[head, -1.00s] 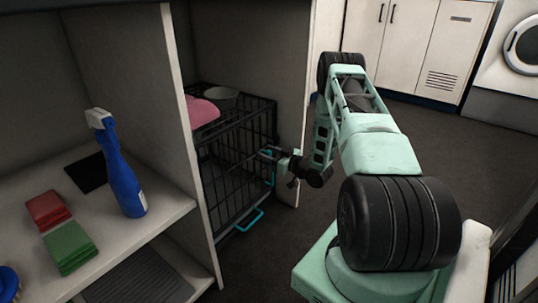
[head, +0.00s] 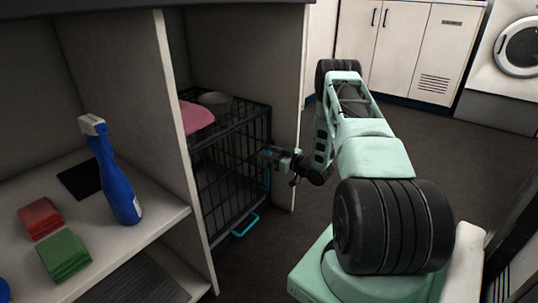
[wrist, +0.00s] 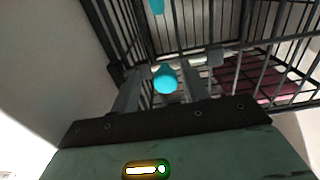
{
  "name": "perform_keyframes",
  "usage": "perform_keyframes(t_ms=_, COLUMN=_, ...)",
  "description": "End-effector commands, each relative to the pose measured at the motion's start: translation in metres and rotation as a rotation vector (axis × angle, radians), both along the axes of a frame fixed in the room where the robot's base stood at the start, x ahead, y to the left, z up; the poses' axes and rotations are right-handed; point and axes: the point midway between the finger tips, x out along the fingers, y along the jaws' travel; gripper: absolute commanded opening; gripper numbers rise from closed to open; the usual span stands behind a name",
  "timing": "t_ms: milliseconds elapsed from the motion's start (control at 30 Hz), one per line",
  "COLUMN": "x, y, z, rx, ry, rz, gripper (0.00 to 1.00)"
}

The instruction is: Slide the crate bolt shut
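The black wire crate (head: 222,170) stands inside the cabinet bay, and its bars fill the upper part of the wrist view (wrist: 247,62). A round turquoise bolt knob (wrist: 165,79) sits in front of the bars in the wrist view. My gripper (wrist: 172,78) is open, with one grey finger on each side of the knob and visible gaps to it. In the head view my gripper (head: 270,155) is at the crate's front, hiding most of the knob. Whether the bolt is in its catch cannot be told.
A turquoise handle (head: 246,225) sticks out low on the crate. A pink cloth (head: 196,117) and a grey bowl (head: 215,101) lie on top. A blue spray bottle (head: 122,188) stands on the left shelf. Cabinet panels flank the crate; the floor (head: 420,150) at right is clear.

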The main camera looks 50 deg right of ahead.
Motion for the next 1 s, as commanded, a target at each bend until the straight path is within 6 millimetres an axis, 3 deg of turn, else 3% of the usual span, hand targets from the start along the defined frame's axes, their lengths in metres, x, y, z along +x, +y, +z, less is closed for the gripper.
perform_keyframes(t_ms=267, x=-0.001, y=0.002, z=0.0, rx=0.002, ry=0.0, rz=0.004, gripper=0.45)
perform_keyframes(t_ms=433, x=-0.017, y=0.0, z=0.002, rx=0.003, ry=0.001, rz=0.003, gripper=0.45)
perform_keyframes(t_ms=1000, x=-0.143, y=-0.01, z=0.003, rx=0.004, ry=0.002, rz=0.0, gripper=0.45)
